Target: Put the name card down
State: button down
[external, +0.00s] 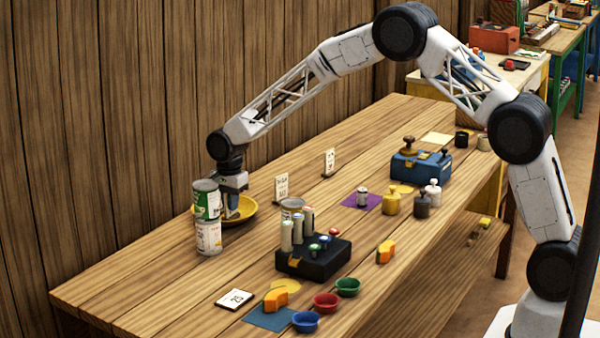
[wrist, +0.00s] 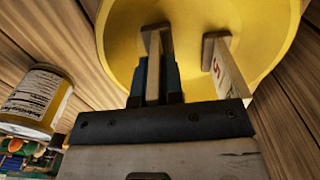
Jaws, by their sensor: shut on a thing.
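My gripper (external: 234,204) is shut on a thin wooden-edged piece, seen nearly edge-on between the blue fingers in the wrist view (wrist: 155,75). I take it to be the name card; its face is hidden. The fingers are over the yellow bowl (external: 247,212), which fills the upper wrist view (wrist: 275,25). A second wooden-edged card (wrist: 226,72) with a white face and red marks shows just right of the fingers; I cannot tell what it rests on. In the external view the stacked tins partly hide the bowl and the held piece.
Two stacked tins, the upper one green-labelled (external: 206,203) and the lower white (external: 208,237), stand close left of my gripper. Two upright cards (external: 281,187) (external: 329,162) stand to the right. A black weight holder (external: 314,262) is in front. Bare planks (external: 150,290) lie at front left.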

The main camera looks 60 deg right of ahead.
jog(key=shift+f, duration=0.25)
jog(key=shift+f, duration=0.15)
jog(key=c, duration=1.2)
grip_release()
jog(key=shift+c, duration=0.2)
notch_tip(320, 180, up, 12)
jog(key=shift+f, duration=0.1)
jog(key=shift+r, duration=0.25)
